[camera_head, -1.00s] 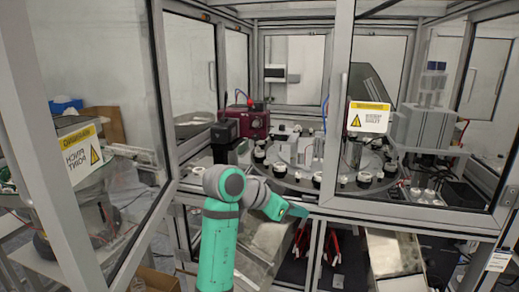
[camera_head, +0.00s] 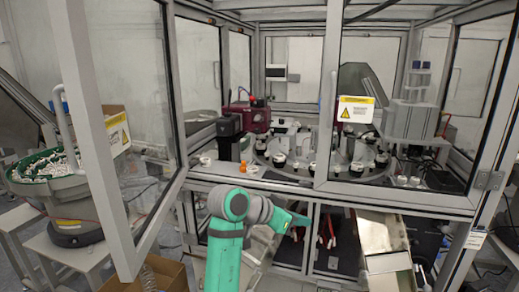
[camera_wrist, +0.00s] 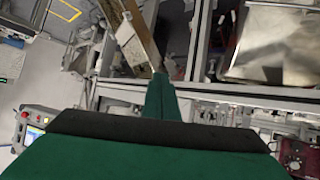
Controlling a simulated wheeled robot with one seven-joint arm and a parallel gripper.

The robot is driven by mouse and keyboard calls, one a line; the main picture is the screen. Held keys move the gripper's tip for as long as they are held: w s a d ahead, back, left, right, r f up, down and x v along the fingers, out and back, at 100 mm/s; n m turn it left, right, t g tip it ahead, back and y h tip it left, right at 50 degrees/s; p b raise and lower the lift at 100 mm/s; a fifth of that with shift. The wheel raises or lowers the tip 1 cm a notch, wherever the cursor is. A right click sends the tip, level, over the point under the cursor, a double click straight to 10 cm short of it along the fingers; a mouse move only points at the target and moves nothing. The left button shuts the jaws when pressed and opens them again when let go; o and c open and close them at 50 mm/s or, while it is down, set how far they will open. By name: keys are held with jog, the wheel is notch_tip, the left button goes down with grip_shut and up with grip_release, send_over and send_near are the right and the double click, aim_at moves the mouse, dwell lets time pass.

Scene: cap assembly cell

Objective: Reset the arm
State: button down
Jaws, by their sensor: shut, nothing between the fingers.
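My teal arm rises from the bottom of the head view, in front of the cell. My gripper (camera_head: 301,221) points right, just below the front edge of the cell's deck and outside the cell. In the wrist view, the two green fingers of my gripper (camera_wrist: 160,84) lie together with nothing visible between them. The round turntable (camera_head: 335,172) with several black-and-white caps stands inside the cell, behind my gripper and apart from it.
An open glass door (camera_head: 117,130) stands left of my arm. Beyond it is a bowl feeder (camera_head: 48,165) with green-and-white parts. A small orange piece (camera_head: 243,167) sits on the deck. A metal chute (camera_head: 384,240) and an open cardboard box (camera_head: 160,275) are low down.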

notch_tip(320, 180, down, 21)
jog(key=s+d+n+t, duration=0.1)
jog(key=s+n+t, duration=0.1)
jog(key=n+t, duration=0.3)
jog(key=s+a+f+n+t+y, duration=0.1)
jog(key=s+a+f+n+y, duration=0.15)
jog(key=s+f, duration=0.4)
jog(key=s+a+f+n+t+y, duration=0.1)
jog(key=s+f+n+y, duration=0.1)
jog(key=s+f+n, duration=0.35)
jog(key=s+a+f+t+y, duration=0.1)
jog(key=s+a+f+y, duration=0.2)
jog(key=s, duration=0.7)
jog(key=s+a+f+y, duration=0.1)
jog(key=s+a+f, duration=0.25)
jog(key=s, duration=0.55)
jog(key=s+a+r, duration=0.1)
jog(key=s+r, duration=0.1)
jog(key=s, duration=0.4)
jog(key=s+r+m+y, duration=0.1)
jog(key=s+r, duration=0.2)
jog(key=s, duration=0.3)
jog(key=s+a+r+m+t, duration=0.1)
jog(key=s+r, duration=0.2)
jog(key=s, duration=0.3)
jog(key=shift+a+r, duration=0.25)
jog(key=shift+a, duration=0.05)
